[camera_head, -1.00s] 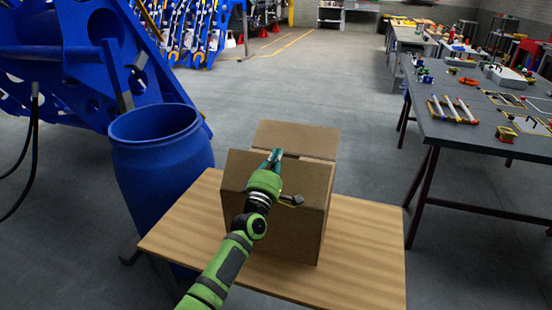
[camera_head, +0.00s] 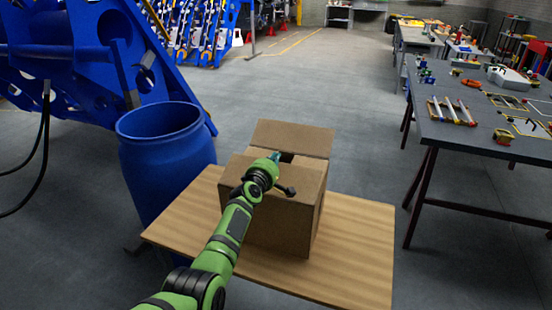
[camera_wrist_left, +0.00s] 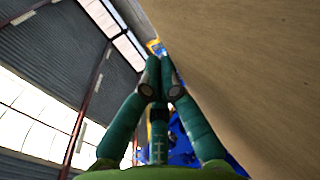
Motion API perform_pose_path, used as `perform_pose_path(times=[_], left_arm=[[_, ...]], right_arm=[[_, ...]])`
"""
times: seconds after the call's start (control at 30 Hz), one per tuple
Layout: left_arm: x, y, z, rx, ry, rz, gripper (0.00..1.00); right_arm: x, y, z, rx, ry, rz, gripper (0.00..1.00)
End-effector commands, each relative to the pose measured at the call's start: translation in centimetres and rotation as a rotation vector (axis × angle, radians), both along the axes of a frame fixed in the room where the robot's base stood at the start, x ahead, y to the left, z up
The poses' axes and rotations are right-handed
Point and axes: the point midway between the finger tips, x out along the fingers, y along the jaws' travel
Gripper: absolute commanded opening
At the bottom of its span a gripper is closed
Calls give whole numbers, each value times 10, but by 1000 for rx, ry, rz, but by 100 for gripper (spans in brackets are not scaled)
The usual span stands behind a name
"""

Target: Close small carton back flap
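A small brown carton (camera_head: 282,225) stands upright on a wooden tabletop. In the head view its back flap (camera_head: 292,138) is raised and leans away at the far side. A dark gap shows between this flap and the near top panel (camera_head: 305,175). My left gripper (camera_head: 276,157) is over the top of the carton, near the gap; its wrist hides part of the near panel. In the left wrist view its green fingers (camera_wrist_left: 159,62) are together with nothing seen between them. A plain brown surface (camera_wrist_left: 250,70) fills the right side, close beside the fingers. My right gripper is out of view.
The wooden tabletop (camera_head: 355,255) has bare room right of the carton. A blue barrel (camera_head: 165,165) stands close at the left, by a large blue frame (camera_head: 85,50). A dark workbench (camera_head: 480,135) with tools stands at the right. Open floor lies behind.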

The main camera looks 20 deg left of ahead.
Motion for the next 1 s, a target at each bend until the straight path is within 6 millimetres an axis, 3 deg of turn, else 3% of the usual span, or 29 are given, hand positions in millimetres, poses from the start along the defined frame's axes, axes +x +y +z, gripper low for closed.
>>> perform_pose_path(times=[0.33,1.0], left_arm=[[9,1,-9,-3,71,-1,0],[12,2,-29,1,251,-1,0]], right_arm=[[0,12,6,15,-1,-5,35],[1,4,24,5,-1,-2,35]])
